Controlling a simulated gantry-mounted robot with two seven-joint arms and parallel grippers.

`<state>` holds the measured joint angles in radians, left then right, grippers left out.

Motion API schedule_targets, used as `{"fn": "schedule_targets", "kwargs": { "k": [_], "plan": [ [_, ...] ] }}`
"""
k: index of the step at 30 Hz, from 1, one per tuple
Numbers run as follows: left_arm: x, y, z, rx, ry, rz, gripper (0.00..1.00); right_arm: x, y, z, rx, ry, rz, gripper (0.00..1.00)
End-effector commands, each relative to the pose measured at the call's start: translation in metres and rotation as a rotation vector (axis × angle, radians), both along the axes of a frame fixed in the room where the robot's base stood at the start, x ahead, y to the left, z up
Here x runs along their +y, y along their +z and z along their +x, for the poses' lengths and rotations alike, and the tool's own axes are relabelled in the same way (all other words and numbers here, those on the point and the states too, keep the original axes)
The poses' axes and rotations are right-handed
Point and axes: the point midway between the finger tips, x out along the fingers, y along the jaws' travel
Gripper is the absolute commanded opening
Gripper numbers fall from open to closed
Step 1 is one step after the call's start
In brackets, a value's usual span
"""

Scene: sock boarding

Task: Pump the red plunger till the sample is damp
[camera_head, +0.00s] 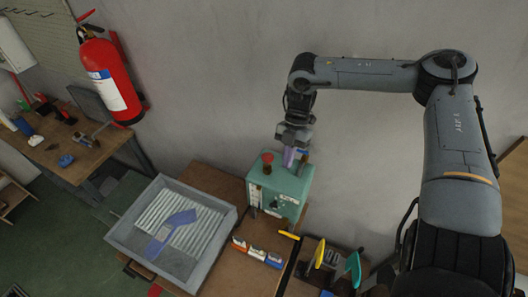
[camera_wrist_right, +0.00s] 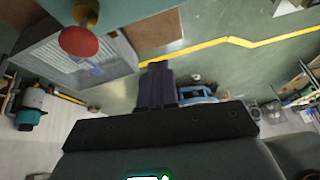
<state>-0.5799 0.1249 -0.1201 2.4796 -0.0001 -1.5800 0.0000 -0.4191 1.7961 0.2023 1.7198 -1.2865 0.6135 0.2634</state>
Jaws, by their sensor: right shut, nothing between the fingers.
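The red plunger (camera_head: 267,157) stands upright on top of the teal box (camera_head: 284,185). In the right wrist view its round red knob (camera_wrist_right: 80,41) is at the upper left. My right gripper (camera_head: 289,157) is over the top of the box, just right of the plunger. Its fingers (camera_wrist_right: 157,70) are shut, with nothing between them, and look apart from the knob. A blue sock-shaped piece (camera_head: 170,231), possibly the sample, lies in the grey tray (camera_head: 114,236); I cannot tell whether it is damp. My left gripper is not in view.
The tray sits left of the box on the wooden table (camera_head: 256,268). Small bottles or packs (camera_head: 257,252) lie in front of the box. Yellow (camera_head: 319,254) and teal (camera_head: 353,268) upright pieces stand to the right. A fire extinguisher (camera_head: 108,78) hangs on the wall.

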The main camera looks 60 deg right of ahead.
Motion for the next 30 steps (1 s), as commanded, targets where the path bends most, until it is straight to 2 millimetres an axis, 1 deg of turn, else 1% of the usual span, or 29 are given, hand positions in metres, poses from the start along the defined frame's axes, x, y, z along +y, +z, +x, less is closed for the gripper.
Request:
{"fn": "schedule_targets", "kwargs": {
  "k": [1,3,6,9,12,15,19,30],
  "plan": [
    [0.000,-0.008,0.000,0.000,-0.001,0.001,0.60,-0.009,0.013,0.010,-0.006,0.012,-0.059,0.00],
    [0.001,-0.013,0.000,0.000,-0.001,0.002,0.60,-0.018,0.033,0.022,-0.019,0.026,-0.133,0.00],
    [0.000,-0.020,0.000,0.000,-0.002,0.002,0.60,-0.026,0.060,0.038,-0.041,0.048,-0.228,0.00],
    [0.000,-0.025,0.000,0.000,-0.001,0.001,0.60,-0.027,0.082,0.052,-0.068,0.073,-0.303,0.00],
    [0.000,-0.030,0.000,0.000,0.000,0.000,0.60,-0.025,0.098,0.062,-0.084,0.098,-0.360,0.00],
    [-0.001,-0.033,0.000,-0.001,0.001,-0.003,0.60,-0.023,0.109,0.067,-0.095,0.116,-0.400,0.00],
    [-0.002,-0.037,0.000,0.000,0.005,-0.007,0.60,-0.022,0.116,0.071,-0.103,0.127,-0.430,0.00],
    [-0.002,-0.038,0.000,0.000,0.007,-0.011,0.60,-0.021,0.117,0.072,-0.109,0.127,-0.432,0.00]
  ]
}}
